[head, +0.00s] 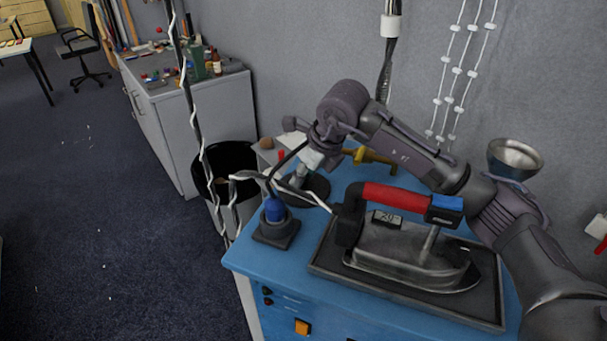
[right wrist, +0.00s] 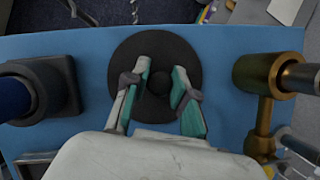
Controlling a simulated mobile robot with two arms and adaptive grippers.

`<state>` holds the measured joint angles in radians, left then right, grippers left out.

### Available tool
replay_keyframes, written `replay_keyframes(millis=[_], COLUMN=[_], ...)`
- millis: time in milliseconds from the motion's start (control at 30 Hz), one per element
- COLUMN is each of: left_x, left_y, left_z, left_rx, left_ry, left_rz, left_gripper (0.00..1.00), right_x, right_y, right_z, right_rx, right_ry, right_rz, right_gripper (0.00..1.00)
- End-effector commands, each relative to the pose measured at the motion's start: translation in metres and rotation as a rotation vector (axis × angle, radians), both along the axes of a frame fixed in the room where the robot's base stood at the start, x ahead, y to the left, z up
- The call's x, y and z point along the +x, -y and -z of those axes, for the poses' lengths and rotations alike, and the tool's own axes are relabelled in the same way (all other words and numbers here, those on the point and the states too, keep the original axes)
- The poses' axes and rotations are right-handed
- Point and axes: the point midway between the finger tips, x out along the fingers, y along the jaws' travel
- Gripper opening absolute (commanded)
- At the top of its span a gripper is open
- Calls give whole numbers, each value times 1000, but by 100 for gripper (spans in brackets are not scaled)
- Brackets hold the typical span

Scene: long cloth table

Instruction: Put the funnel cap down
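A dark round disc with a central knob, which looks like the funnel cap (right wrist: 158,53), lies flat on the blue worktop (right wrist: 235,135). In the head view the cap (head: 318,188) is partly hidden behind my right gripper (head: 302,176). In the right wrist view my right gripper (right wrist: 160,78) is over the cap, with its two fingers apart on either side of the knob. I see gaps between the fingers and the knob. A metal funnel-shaped bowl (head: 515,157) shows at the right, behind my arm. My left gripper is not in view.
A blue knob on a dark square base (head: 276,233) stands left of the cap, and a brass fitting (head: 370,157) stands right. An iron with a red handle (head: 395,197) sits on a dark tray (head: 475,313) in front. A bin (head: 222,165) stands beside the worktop.

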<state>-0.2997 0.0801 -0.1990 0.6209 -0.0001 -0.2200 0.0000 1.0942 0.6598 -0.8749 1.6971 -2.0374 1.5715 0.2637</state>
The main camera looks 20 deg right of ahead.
Motion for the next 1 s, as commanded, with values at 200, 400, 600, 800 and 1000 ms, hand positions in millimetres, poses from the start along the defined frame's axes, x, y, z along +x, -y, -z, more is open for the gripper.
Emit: replay_keyframes(millis=[200,400,600,800,1000], left_x=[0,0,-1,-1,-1], left_y=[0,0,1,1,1], left_z=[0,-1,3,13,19], left_rx=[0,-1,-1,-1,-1], left_ry=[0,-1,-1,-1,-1], left_rz=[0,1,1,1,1], left_gripper=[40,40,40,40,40], right_x=[0,0,-5,-20,-34], right_y=[0,0,3,13,21], right_z=[0,-1,-17,-56,-91], right_rx=[0,0,1,0,0], right_ry=[0,0,5,7,4], right_rz=[0,0,-1,0,1], right_gripper=[50,50,50,50,50])
